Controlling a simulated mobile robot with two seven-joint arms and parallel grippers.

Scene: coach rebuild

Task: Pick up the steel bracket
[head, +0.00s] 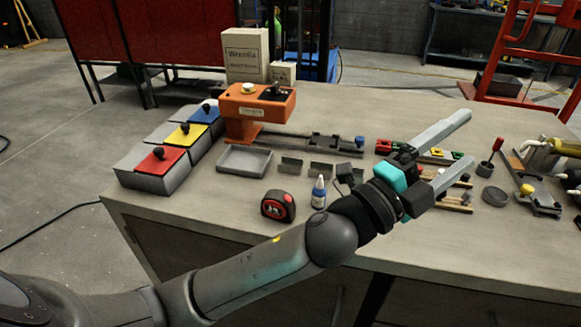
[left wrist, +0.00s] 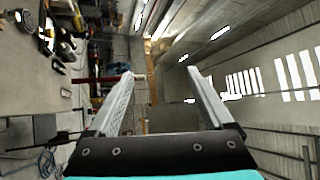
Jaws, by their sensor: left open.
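Small grey metal angle pieces that look like steel brackets stand in a row on the workbench in the head view: one on the left (head: 291,165) and one in the middle (head: 320,170). A further piece to the right is partly hidden by my left wrist. I cannot tell which of them is the steel bracket. My left gripper (head: 462,138) is open and empty, raised above the right part of the bench, right of these pieces. Its two fingers also show spread in the left wrist view (left wrist: 160,74), with nothing between them. My right gripper is not in view.
On the workbench (head: 200,222) are a grey tray (head: 244,159), an orange machine (head: 258,108), a tape measure (head: 278,205) and a small bottle (head: 318,192). Lidded bins (head: 155,170) line the left edge. Tools and clamps crowd the right. The front-left bench top is bare.

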